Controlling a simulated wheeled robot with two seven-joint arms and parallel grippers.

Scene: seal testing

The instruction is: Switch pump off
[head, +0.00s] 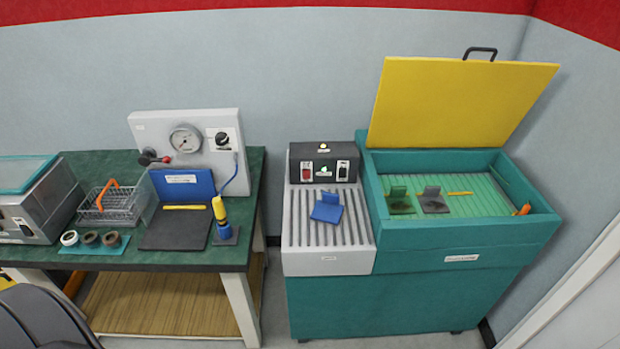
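A dark control box (323,163) stands at the back of the grey ribbed unit in the middle. It has a red rocker switch (306,172) on its left, a black-and-white switch (343,170) on its right and a pale button on top. On the table, a white panel (192,128) carries a round gauge (185,139), a black rotary knob (222,138) and a red-tipped lever (153,158). No label naming the pump is readable, and switch positions are too small to tell. Neither of my grippers is in view.
The teal tank (459,232) has its yellow lid (455,105) raised. A blue piece (327,207) lies on the ribbed top. The green table (150,258) holds a wire basket (113,206), several rings and a blue-and-yellow tool (220,217). A narrow floor gap separates table and ribbed unit.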

